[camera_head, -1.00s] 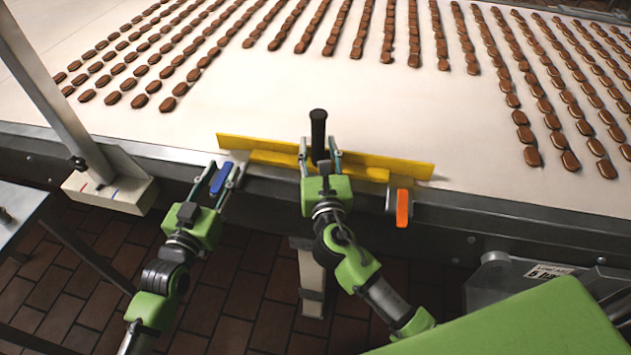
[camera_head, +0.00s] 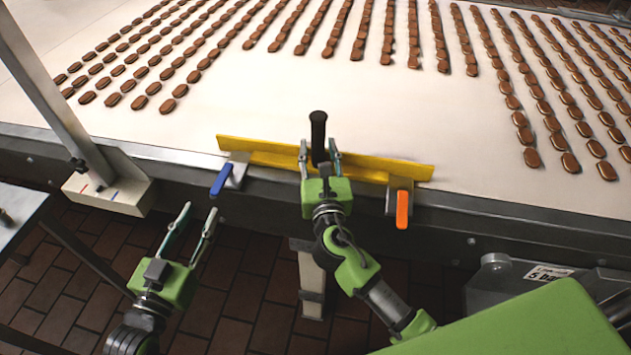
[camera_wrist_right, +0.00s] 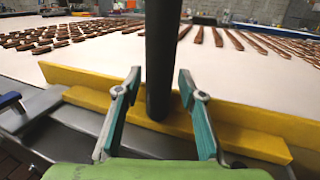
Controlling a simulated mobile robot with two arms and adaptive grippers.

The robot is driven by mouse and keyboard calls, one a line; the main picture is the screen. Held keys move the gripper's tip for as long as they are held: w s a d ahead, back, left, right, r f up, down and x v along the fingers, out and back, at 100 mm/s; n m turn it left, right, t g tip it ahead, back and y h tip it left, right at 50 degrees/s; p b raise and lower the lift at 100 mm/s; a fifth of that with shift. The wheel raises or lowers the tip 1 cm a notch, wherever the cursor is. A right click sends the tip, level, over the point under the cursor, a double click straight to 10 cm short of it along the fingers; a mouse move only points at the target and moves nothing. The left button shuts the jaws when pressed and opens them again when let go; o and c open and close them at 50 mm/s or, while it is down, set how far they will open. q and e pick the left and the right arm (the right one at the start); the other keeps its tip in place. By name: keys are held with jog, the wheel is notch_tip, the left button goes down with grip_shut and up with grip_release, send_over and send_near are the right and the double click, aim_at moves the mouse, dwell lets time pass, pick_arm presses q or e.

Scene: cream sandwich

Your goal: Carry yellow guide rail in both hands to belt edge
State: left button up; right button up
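The yellow guide rail (camera_head: 380,166) stands along the near edge of the white belt, and it also shows in the right wrist view (camera_wrist_right: 80,78). A black upright handle (camera_head: 318,135) rises from its middle. My right gripper (camera_head: 320,148) is at the handle with one finger on each side. In the right wrist view its teal fingers (camera_wrist_right: 160,75) are spread, with a gap on each side of the handle (camera_wrist_right: 160,50). My left gripper (camera_head: 200,210) is open and empty, below and left of the blue lever, apart from the rail.
A blue-handled clamp (camera_head: 222,180) sits at the rail's left end and an orange-handled clamp (camera_head: 402,207) near its right end. Rows of brown biscuits (camera_head: 440,55) lie farther back on the belt (camera_head: 270,95). A metal post (camera_head: 50,95) stands at left. The belt behind the rail is bare.

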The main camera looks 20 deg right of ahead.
jog(key=s+a, duration=0.2)
jog(key=s, duration=0.9)
jog(key=shift+s+a, duration=0.15)
jog(key=shift+s, duration=0.25)
